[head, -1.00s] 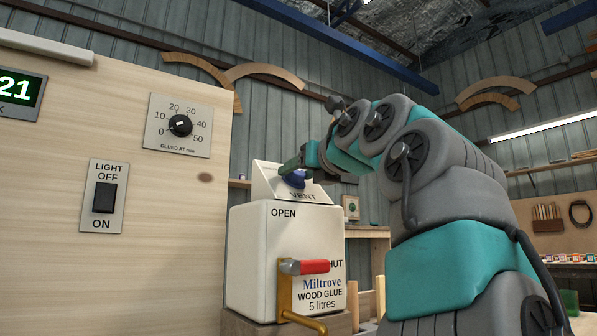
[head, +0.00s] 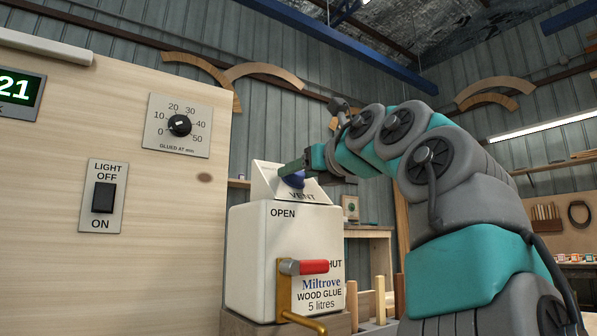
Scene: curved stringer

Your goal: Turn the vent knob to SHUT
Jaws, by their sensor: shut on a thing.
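My gripper (head: 291,169) reaches in from the right and is shut on the knob. Its fingers cover much of the knob and the upper part of the plate, so the knob's pointer and any markings there are hidden. Lower on the container's front are the words OPEN and a partly covered HUT, beside a red-handled lever (head: 306,267) on a brass tap (head: 286,300).
A wooden panel at left carries a black dial (head: 180,126) and a light switch (head: 104,198). The container stands on a wooden block (head: 240,325). Wooden pieces (head: 379,298) stand between it and my arm.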

